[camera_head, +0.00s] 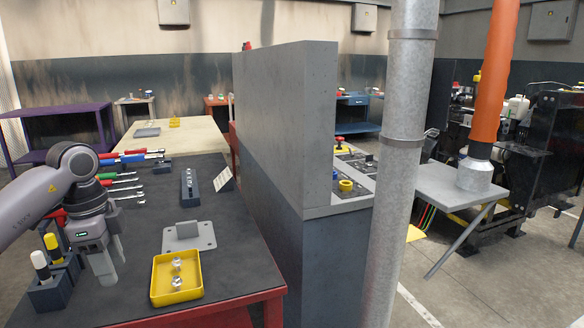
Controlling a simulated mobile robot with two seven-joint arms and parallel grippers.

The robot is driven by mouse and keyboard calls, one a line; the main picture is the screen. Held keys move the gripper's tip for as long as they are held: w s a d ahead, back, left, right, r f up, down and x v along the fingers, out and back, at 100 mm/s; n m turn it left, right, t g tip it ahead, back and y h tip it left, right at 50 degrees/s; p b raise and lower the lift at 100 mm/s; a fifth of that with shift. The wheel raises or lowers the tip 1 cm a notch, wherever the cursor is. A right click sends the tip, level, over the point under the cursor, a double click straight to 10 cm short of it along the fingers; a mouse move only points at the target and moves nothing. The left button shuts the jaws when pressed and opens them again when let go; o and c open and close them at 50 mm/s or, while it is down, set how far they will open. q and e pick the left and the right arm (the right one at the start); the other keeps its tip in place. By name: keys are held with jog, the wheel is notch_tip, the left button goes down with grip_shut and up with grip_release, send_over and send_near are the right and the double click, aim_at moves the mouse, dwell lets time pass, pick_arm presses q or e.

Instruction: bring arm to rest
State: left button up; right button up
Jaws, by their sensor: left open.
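My left arm comes in from the left, and its gripper (112,262) points down over the dark bench top (232,243). The jaws are open, and I see nothing between them. The gripper is beside the dark holders with a white-capped tool (41,266) and a yellow-capped tool (53,247), and left of a yellow tray (161,298). The tray holds a few shiny metal parts (177,265). My right gripper is not in view.
A metal bracket plate (189,237) lies behind the tray. Colour-handled wrenches (122,176) sit on racks at the back left. A tall grey partition (284,120) bounds the bench on the right. A grey post (402,160) and an orange column (494,75) stand further right.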

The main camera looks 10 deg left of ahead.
pick_arm(q)
jog(key=d+f+m+h, duration=0.3)
jog(key=d+f, duration=0.1)
jog(key=d, duration=0.3)
jog(key=d+f+m+h, duration=0.3)
jog(key=d, duration=0.4)
jog(key=s+d+t+h, duration=0.3)
jog(key=d+t+h, duration=0.2)
jog(key=d+h, duration=0.9)
jog(key=s+a+f+n+t+y+p, duration=0.15)
jog(key=a+f+n+t+y, duration=0.35)
jog(key=f+n+t+y, duration=0.6)
jog(key=s+a+f+n+g+y, duration=0.4)
jog(key=s+f+n+g+y, duration=0.1)
jog(key=s+f, duration=0.7)
jog(key=s+n+y, duration=0.1)
jog(key=y, duration=0.1)
jog(key=shift+s+g+y, duration=0.2)
jog(key=shift+g+y, duration=0.1)
jog(key=shift+y, duration=0.1)
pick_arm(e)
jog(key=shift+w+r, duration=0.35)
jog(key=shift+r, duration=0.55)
pick_arm(q)
jog(key=shift+a, duration=0.1)
